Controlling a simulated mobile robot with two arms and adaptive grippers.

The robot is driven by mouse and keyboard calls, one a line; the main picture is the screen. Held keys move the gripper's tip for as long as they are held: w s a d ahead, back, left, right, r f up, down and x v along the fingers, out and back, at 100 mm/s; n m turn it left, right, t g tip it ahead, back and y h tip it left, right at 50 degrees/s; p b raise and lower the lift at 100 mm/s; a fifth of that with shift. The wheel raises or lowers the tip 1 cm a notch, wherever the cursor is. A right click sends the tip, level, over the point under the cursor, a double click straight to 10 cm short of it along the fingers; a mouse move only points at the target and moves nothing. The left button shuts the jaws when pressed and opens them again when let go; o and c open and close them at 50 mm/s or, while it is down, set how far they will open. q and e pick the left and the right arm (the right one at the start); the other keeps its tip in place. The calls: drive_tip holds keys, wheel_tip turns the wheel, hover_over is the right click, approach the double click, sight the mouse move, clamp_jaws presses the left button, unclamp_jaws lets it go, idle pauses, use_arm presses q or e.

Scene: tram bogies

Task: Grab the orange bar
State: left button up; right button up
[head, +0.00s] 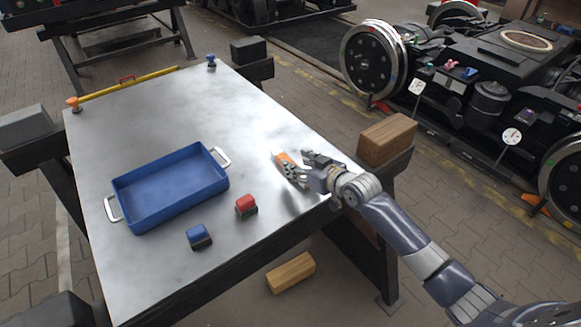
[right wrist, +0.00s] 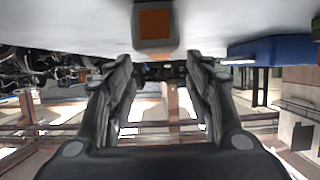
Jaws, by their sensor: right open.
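The orange bar (head: 283,157) lies on the metal table (head: 240,110) near its right edge, partly hidden by my right gripper. In the right wrist view its orange end face (right wrist: 154,24) with a pale surround shows at the top centre, beyond the fingertips. My right gripper (head: 298,167) is low over the table right beside the bar. Its two fingers (right wrist: 158,75) are spread, with nothing between them. I cannot tell whether a finger touches the bar. My left gripper is not in view.
A blue tray (head: 116,189) with white handles stands left on the table. A yellow bar (head: 130,85) runs along the far edge. A wooden block (head: 387,138) sits beyond the right edge.

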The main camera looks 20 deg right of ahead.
sight(289, 160)
drive_tip(key=shift+x, duration=2.75)
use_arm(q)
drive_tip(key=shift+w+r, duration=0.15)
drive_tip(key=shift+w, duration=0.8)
use_arm(e)
drive_tip(key=shift+f, duration=0.1)
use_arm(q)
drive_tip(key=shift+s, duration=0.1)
use_arm(e)
drive_tip(key=shift+s, duration=0.1)
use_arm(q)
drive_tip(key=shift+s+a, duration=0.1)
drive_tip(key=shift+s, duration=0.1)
use_arm(e)
clamp_jaws()
